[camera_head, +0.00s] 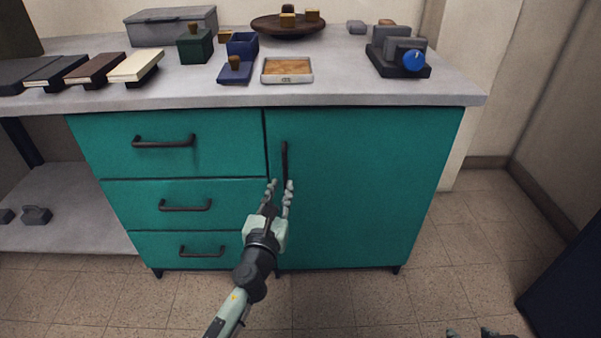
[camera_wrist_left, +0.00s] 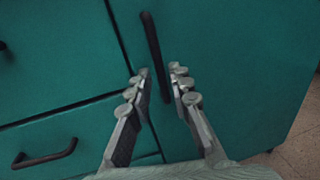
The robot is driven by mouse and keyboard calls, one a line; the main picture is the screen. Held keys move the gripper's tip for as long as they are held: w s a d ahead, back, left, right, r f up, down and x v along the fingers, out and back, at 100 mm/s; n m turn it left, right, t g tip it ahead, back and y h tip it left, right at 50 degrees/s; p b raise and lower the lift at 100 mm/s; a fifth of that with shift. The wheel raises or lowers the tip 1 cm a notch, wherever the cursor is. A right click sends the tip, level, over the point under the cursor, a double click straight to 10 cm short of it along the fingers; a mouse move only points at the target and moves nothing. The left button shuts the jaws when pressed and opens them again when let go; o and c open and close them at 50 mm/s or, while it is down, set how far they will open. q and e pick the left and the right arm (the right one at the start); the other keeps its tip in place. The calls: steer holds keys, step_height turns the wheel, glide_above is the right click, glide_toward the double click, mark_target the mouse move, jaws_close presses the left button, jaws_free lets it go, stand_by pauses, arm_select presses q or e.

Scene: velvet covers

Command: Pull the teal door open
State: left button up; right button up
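The teal door (camera_head: 350,190) is the right part of the cabinet front and looks shut, level with the drawers beside it. Its dark vertical handle (camera_head: 285,162) is near the door's left edge. My left gripper (camera_head: 281,184) is open at the lower end of the handle. In the left wrist view the handle (camera_wrist_left: 153,50) reaches down between the two spread fingers (camera_wrist_left: 160,85), and neither finger looks closed on it. The teal door also fills the right of that view (camera_wrist_left: 240,60). My right gripper (camera_head: 475,334) barely shows at the bottom edge; its fingers are mostly cut off.
Three teal drawers with dark handles (camera_head: 163,141) are left of the door. The grey counter (camera_head: 340,92) above holds books, boxes, a tray (camera_head: 287,79) and a grey device with a blue knob (camera_head: 413,61). The tiled floor before the door (camera_head: 380,305) is clear. A dark object (camera_head: 570,290) stands at the right.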

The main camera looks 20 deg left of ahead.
mark_target(285, 175)
arm_select(q)
steer(key=w, duration=0.6)
steer(key=shift+w+a, duration=0.25)
steer(key=shift+a, duration=0.15)
jaws_close()
